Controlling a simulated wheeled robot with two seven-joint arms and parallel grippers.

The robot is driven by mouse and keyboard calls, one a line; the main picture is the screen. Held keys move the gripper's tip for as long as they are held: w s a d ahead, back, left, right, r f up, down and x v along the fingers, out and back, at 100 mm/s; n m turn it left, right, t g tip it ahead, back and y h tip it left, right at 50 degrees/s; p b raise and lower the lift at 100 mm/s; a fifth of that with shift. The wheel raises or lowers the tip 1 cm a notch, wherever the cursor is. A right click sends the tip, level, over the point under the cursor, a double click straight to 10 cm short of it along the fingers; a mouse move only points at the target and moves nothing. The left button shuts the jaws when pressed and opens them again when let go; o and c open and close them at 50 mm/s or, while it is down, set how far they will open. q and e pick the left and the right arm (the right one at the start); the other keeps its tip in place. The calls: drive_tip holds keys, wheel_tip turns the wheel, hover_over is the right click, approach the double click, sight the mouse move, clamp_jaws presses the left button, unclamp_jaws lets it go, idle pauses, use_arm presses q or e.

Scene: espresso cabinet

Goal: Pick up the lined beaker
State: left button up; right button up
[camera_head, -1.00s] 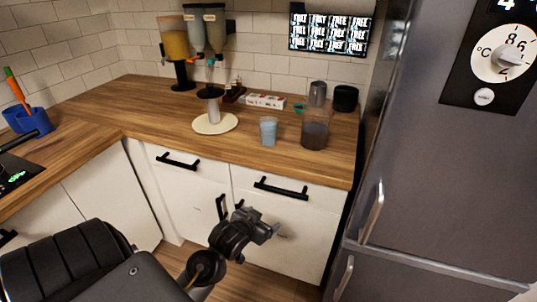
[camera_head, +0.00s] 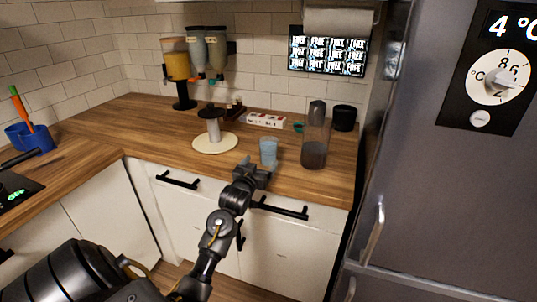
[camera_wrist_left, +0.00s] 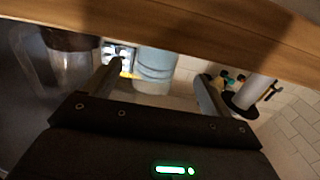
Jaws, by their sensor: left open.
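The lined beaker (camera_head: 268,151) is a small light blue cup near the front edge of the wooden counter, upright. My left gripper (camera_head: 256,172) is open and empty, just in front of the beaker near the counter's front edge. In the left wrist view the picture is upside down. There the beaker (camera_wrist_left: 154,62) shows between the two open fingers of my left gripper (camera_wrist_left: 157,80), beyond their tips. My right gripper is not in view.
A tall clear jar with dark contents (camera_head: 314,154) stands close right of the beaker. A black cup (camera_head: 344,118) and a white-red box (camera_head: 264,120) are behind. The fridge (camera_head: 440,180) bounds the right side.

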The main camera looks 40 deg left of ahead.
sight(265, 157)
use_arm(q)
drive_tip(key=shift+w+a+r, duration=0.15)
drive_tip(key=shift+w, duration=0.35)
drive_tip(key=x, duration=0.2)
drive_tip(key=p+x, duration=0.1)
drive_tip(key=x, duration=0.1)
drive_tip(key=shift+w+f, duration=0.15)
drive_tip(key=shift+f, duration=0.1)
drive_tip(key=c, duration=1)
drive_tip(key=shift+r, duration=0.15)
drive_tip(key=shift+c, duration=0.2)
